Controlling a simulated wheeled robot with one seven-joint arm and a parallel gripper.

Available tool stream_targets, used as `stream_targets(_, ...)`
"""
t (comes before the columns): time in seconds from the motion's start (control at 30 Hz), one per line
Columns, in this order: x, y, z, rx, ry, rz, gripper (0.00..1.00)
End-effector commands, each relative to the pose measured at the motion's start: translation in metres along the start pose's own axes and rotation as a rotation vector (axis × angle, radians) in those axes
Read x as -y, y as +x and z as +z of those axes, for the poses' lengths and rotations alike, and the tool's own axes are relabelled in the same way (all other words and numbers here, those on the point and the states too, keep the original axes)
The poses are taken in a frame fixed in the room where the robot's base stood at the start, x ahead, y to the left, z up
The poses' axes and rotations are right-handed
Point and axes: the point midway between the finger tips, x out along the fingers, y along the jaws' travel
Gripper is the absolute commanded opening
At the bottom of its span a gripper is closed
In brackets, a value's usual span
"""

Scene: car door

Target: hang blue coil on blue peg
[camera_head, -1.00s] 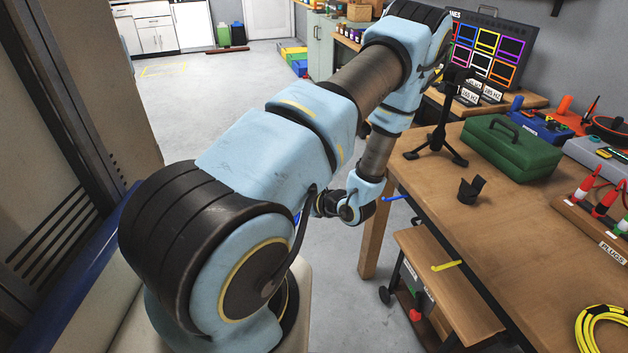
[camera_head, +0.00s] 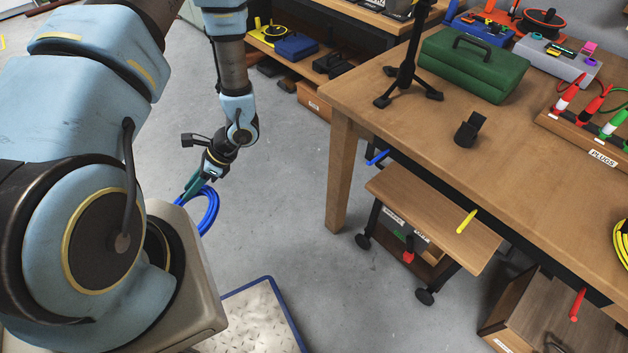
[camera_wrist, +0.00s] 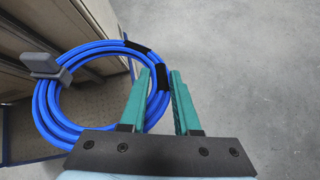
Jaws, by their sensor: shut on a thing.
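The blue coil (camera_head: 210,212) is a bundle of looped blue cable with black wraps, low beside my base in the head view. My gripper (camera_head: 190,188) is shut on its rim. In the wrist view my gripper's teal fingers (camera_wrist: 160,78) lie around the right side of the blue coil (camera_wrist: 48,112). A grey hook-like piece (camera_wrist: 45,66) overlaps the coil's left side; I cannot tell whether they touch. The blue peg (camera_head: 378,157) sticks out from the table's left edge, right of my gripper and well apart from the coil.
A yellow peg (camera_head: 466,221) and a red peg (camera_head: 577,304) stick out along the same edge of the wooden table (camera_head: 400,118). A wheeled cart (camera_head: 430,215) stands below. A black stand (camera_head: 408,75) and green toolbox (camera_head: 475,62) are on top. Floor between gripper and table is clear.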

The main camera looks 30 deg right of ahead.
Motion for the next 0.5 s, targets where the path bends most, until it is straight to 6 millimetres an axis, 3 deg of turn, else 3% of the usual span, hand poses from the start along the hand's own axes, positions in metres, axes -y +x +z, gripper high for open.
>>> stream_targets(0.2,-0.024,-0.023,-0.062,-0.295,-0.076,0.15,0.0)
stream_targets(0.5,-0.038,-0.053,-0.105,-0.536,-0.146,0.235,0.0)
